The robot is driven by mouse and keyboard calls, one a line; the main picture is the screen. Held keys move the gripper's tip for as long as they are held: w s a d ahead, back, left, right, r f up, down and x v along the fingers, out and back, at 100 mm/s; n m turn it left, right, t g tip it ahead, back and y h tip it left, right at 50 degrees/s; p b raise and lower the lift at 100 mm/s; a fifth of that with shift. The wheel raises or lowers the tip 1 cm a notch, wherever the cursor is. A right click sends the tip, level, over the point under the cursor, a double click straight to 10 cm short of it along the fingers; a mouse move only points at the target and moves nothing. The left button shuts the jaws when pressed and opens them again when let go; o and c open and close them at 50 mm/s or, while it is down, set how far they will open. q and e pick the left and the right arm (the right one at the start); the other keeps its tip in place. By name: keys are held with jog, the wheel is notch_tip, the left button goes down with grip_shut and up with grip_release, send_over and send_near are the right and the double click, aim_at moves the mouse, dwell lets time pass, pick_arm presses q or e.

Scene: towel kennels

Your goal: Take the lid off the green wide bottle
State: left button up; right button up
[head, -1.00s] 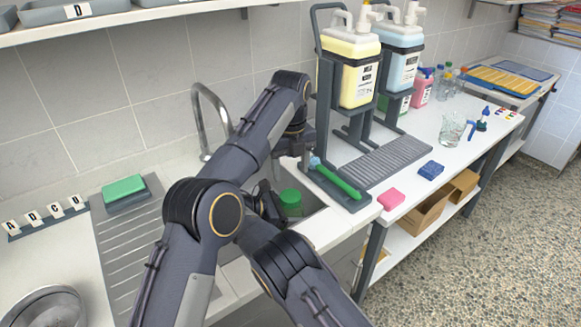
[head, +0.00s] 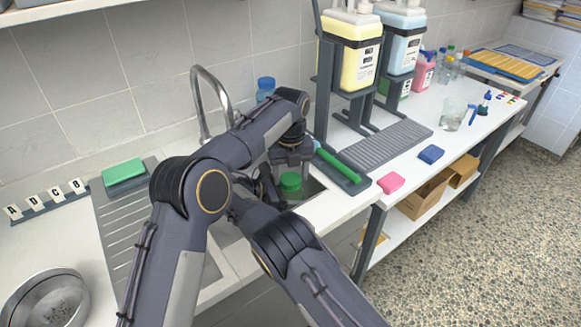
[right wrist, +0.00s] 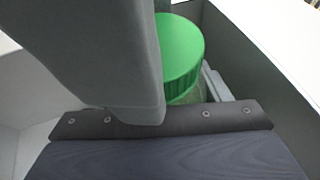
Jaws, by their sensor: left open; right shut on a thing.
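The green lid (head: 290,182) sits on the wide bottle in the sink, mostly hidden by my arms in the head view. In the right wrist view the ribbed green lid (right wrist: 181,52) is on the bottle, and only a sliver of the clear bottle body (right wrist: 190,97) shows below it. My right gripper (head: 268,187) is at the left side of the bottle, shut on it; a large grey finger covers part of it in the wrist view. My left gripper (head: 289,163) is open, pointing down just above the lid.
The sink walls (right wrist: 228,50) stand close around the bottle. A faucet (head: 205,95) and a blue-capped bottle (head: 265,87) are behind. A holder with a green-handled brush (head: 338,164), dispensers (head: 350,65) and sponges (head: 390,183) are to the right.

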pick_arm(q)
jog(key=c, duration=0.8)
jog(key=n, duration=0.3)
jog(key=shift+n, duration=0.3)
jog(key=o, duration=1.1)
jog(key=shift+c, duration=0.2)
